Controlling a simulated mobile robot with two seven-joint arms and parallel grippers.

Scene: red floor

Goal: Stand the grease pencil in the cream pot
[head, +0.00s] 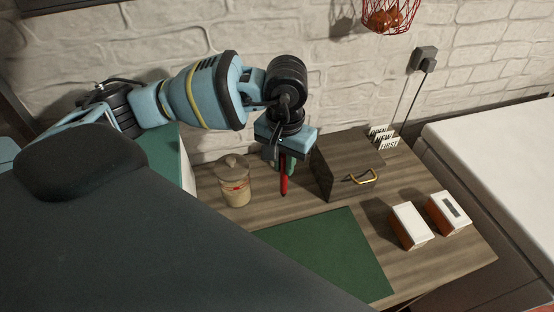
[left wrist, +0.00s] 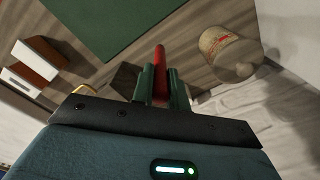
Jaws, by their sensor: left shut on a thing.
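The red grease pencil (head: 284,182) hangs upright, tip down, from my left gripper (head: 281,160), which is shut on it. In the left wrist view the pencil (left wrist: 160,68) sticks out between the green fingers (left wrist: 161,84). A cream pot (head: 235,190) with a red mark stands upright on the wooden table, left of the pencil and apart from it. A greyish lid with a knob appears to cover its top. The pot also shows in the left wrist view (left wrist: 222,45), right of the fingers. My right gripper is not in view.
A dark wooden box (head: 323,176) with a brass-coloured handle (head: 362,179) stands just right of the gripper. A green mat (head: 330,250) lies in front, bare. Two white-and-orange boxes (head: 410,225) (head: 449,213) stand at the right. Small cards (head: 384,139) stand behind, near the brick wall.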

